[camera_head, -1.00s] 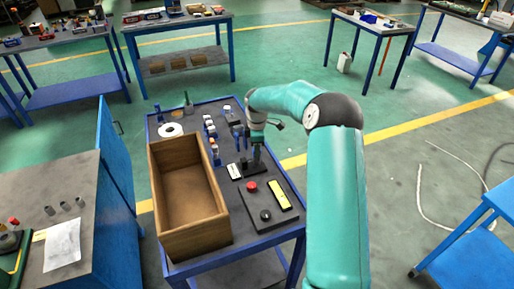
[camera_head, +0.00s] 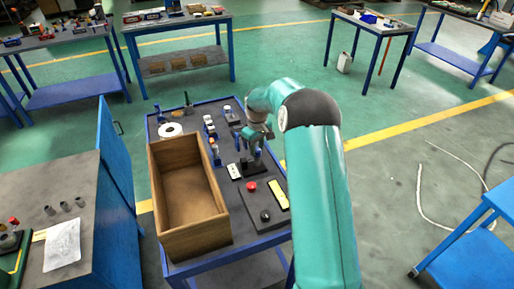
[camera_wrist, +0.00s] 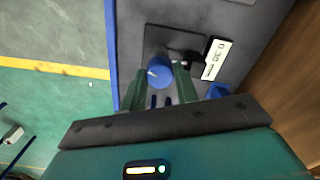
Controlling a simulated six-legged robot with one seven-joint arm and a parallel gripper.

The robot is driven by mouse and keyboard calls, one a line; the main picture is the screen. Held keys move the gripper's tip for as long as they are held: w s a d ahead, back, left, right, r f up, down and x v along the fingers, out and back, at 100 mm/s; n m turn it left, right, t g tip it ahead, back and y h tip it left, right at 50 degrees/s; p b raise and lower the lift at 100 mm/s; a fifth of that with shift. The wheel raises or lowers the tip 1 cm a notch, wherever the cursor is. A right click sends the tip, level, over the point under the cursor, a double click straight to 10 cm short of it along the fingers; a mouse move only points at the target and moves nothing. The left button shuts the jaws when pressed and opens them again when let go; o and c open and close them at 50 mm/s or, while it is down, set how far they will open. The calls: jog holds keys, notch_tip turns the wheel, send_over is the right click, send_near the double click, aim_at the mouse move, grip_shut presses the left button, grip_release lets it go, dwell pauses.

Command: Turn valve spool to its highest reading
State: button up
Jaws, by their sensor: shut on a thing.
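The valve spool (camera_wrist: 157,76) has a blue round top with a small pale mark on it and stands on a dark base plate (camera_wrist: 157,38). In the wrist view my gripper (camera_wrist: 160,77) has one green finger on each side of it and is shut on it. A white readout label (camera_wrist: 216,58) beside the base appears to read 0.30; its unit is too small to read. In the head view my gripper (camera_head: 254,147) is over the right side of the cart, and it largely hides the spool. The white label (camera_head: 234,171) lies left of the base there.
An open wooden box (camera_head: 187,196) fills the cart's left side. A panel with a red button (camera_head: 251,187), a black knob (camera_head: 265,215) and a yellow strip (camera_head: 279,194) lies nearer me. Several small parts stand behind the label.

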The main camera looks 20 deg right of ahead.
jog(key=shift+m, duration=0.7)
jog(key=shift+r, duration=0.1)
jog(key=o, duration=1)
